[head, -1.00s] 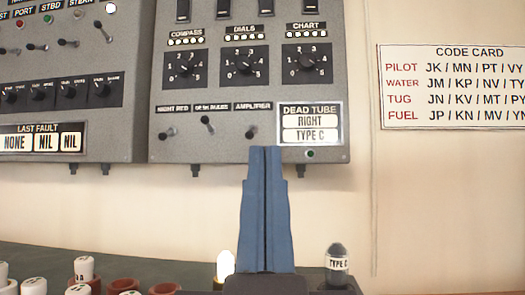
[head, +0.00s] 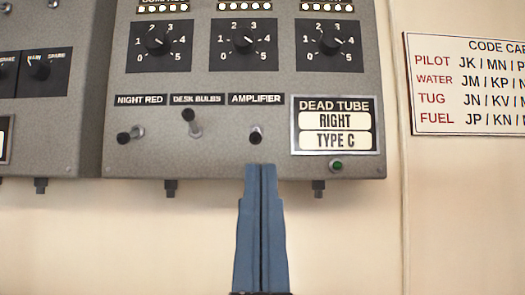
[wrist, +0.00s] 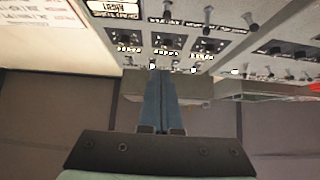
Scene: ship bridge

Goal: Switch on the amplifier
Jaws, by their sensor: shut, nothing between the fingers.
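The AMPLIFIER switch (head: 256,136) is a small dark toggle under its label (head: 256,99), on the grey panel in the head view. Its lever points outward and looks slightly down, unlike the raised DESK BULBS toggle (head: 189,116). My blue gripper (head: 261,168) is shut and empty. Its tips show just below the AMPLIFIER toggle, with a small gap in the picture; the distance in depth is unclear. In the wrist view my gripper (wrist: 160,76) points up toward the panel, which appears upside down. The toggles show small near the top there.
The NIGHT RED toggle (head: 125,138) is to the left. A DEAD TUBE plate (head: 335,126) and a green lamp (head: 337,165) are to the right. Rotary knobs (head: 246,44) are above. Wall below the panel is clear. A code card (head: 465,85) hangs at right.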

